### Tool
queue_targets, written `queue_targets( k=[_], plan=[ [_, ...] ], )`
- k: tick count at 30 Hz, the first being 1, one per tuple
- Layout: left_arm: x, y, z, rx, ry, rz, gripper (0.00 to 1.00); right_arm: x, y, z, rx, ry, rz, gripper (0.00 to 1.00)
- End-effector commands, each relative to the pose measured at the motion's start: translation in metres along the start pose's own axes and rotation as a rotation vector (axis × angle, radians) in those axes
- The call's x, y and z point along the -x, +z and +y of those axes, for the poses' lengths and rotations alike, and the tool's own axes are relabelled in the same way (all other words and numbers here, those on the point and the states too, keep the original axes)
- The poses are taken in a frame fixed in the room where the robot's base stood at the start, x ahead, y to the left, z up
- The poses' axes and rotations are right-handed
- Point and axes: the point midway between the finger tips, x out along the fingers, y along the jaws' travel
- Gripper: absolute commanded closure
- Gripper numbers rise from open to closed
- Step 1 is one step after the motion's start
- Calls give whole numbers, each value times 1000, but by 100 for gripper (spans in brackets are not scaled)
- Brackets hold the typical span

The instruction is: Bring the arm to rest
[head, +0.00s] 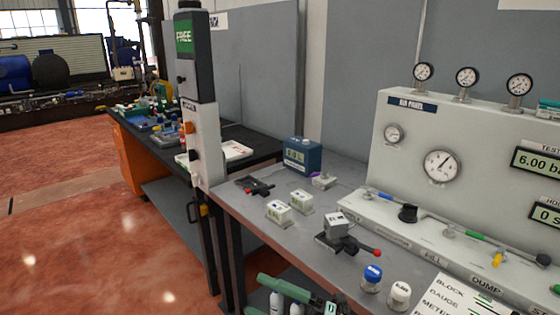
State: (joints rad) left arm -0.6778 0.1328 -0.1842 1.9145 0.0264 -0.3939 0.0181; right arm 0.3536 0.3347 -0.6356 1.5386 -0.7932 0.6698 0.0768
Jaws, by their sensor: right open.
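My left gripper is not in view.
The bench holds a black clamp with a grey block (337,225), pale blocks (278,211), a blue-capped jar (372,278), a white-capped jar (399,294) and a blue box (302,156). The gauge panel (470,150) stands right.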

Motion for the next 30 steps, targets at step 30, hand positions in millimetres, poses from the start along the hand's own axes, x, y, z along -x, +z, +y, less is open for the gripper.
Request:
queue_targets(
  k=[30],
  plan=[
    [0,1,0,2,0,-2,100,306,-49,-246,-1390,331,-1444,14]
  ],
)
